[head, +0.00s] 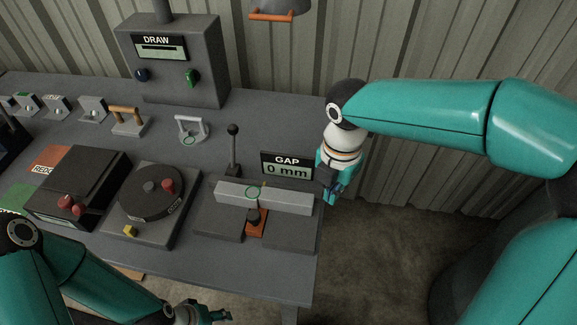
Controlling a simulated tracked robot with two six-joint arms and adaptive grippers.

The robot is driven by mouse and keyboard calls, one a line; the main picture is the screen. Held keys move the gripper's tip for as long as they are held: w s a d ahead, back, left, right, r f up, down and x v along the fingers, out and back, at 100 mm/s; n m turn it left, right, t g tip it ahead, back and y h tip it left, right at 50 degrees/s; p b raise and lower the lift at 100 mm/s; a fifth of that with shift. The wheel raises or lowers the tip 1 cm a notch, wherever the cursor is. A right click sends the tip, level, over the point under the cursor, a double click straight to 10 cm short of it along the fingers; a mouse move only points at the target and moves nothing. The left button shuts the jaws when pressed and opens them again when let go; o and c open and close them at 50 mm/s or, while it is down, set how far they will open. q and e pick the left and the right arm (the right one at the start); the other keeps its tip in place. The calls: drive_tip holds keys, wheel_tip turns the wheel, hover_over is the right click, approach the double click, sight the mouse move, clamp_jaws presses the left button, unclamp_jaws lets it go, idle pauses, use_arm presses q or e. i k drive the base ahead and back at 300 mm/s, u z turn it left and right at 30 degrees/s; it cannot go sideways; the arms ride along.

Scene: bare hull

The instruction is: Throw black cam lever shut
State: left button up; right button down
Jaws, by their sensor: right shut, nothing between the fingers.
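The black cam lever (233,146) stands upright with a ball knob on top, behind the left part of a pale grey bar (290,201). A display (287,167) to its right reads "GAP 0 mm". My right gripper (333,192) is shut and empty, just right of the display and near the right end of the bar, apart from the lever. My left gripper (217,315) is at the bottom edge of the picture, in front of the bench; its fingers are too small and cut off to tell their opening.
An orange piece with a dark knob (253,217) sits in front of the bar. To the left are a round turntable (151,191) with a red knob, and a black box (79,188). A "DRAW" box (176,70) stands behind. The bench's right edge lies close to my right gripper.

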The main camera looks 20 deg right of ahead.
sight(233, 147)
drive_tip(key=k, duration=1)
